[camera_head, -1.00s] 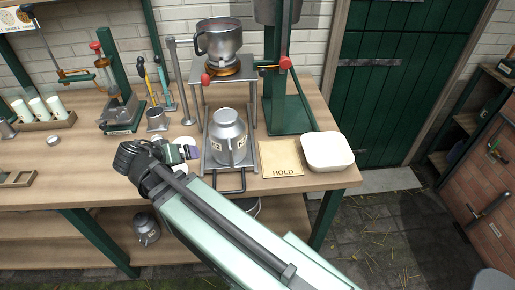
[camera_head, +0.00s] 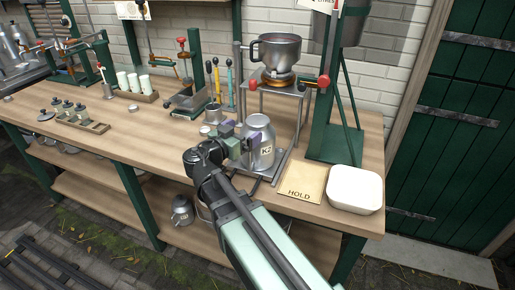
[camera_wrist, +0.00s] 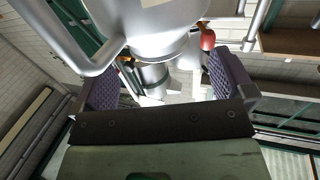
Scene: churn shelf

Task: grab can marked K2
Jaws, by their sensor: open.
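The grey metal can marked K2 (camera_head: 260,147) stands upright on the metal stand's base on the bench, its label facing forward. My gripper (camera_head: 241,142) is open, with purple finger pads, close at the can's left side and partly covering it. In the wrist view a large grey metal body with a curved handle, seemingly the can (camera_wrist: 160,38), fills the top. My gripper (camera_wrist: 168,84) shows there with its pads wide apart and the metal body between or just beyond them. I cannot tell whether either pad touches it.
A steel pot (camera_head: 277,52) sits on the stand above the can. A HOLD board (camera_head: 300,183) and a white tub (camera_head: 355,189) lie to the right. A small metal cup (camera_head: 212,114) stands behind my gripper. Another can (camera_head: 182,211) is on the lower shelf.

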